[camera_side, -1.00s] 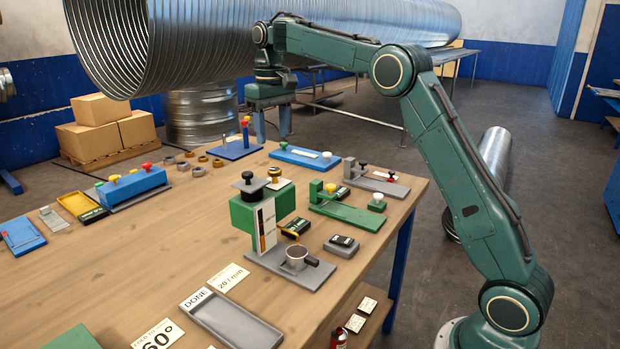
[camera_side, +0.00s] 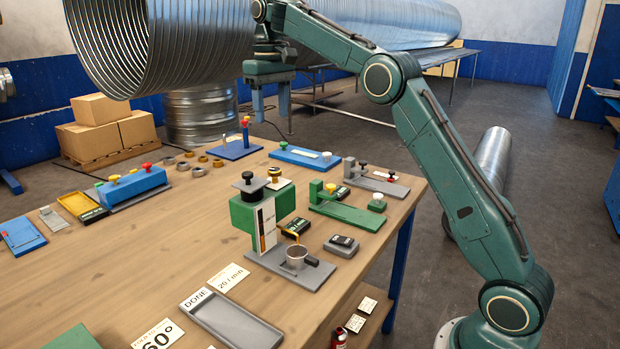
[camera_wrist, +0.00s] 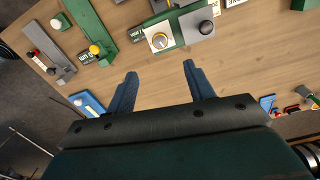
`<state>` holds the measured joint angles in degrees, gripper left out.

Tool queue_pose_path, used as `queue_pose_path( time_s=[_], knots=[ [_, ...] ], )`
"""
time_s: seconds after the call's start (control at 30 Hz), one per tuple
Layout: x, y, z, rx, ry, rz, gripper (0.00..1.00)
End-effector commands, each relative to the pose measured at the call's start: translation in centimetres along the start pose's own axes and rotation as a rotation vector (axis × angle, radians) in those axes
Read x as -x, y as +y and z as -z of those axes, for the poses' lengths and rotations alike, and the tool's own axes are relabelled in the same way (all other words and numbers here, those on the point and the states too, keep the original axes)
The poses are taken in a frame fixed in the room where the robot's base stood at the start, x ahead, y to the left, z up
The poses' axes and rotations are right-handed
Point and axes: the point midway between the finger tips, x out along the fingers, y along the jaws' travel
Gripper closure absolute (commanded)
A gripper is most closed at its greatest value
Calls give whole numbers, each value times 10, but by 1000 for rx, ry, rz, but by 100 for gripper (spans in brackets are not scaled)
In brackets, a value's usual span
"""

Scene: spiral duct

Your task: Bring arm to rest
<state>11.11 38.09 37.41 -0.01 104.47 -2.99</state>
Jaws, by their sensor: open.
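My gripper (camera_side: 271,106) hangs with its fingers pointing down, above the far end of the wooden table, in the side view. In the wrist view my gripper (camera_wrist: 158,82) shows two blue fingers held apart, with bare tabletop between them and nothing held. The arm reaches back from its base at the lower right, with the elbow raised. In the side view the fingertips are apart from the blue fixture (camera_side: 236,148) below and to the left of them, and from the flat blue fixture (camera_side: 305,157) below and to the right.
A green press (camera_side: 262,212) with a cup on its grey base stands mid-table. Green (camera_side: 345,206) and grey (camera_side: 376,181) fixtures sit near the right edge. The DONE tray (camera_side: 232,322) looks empty. A large spiral duct (camera_side: 210,45) is behind. Bare wood (camera_side: 150,235) lies left of the press.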

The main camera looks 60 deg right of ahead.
Motion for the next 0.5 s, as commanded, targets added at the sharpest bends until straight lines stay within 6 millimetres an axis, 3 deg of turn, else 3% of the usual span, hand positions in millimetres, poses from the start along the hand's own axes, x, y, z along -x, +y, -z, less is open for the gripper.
queue_pose_path(
  time_s=[0.27,0.5],
  knots=[
    [3,-1,-3,2,6,0,47],
    [17,-10,-21,12,38,-2,47]
  ],
)
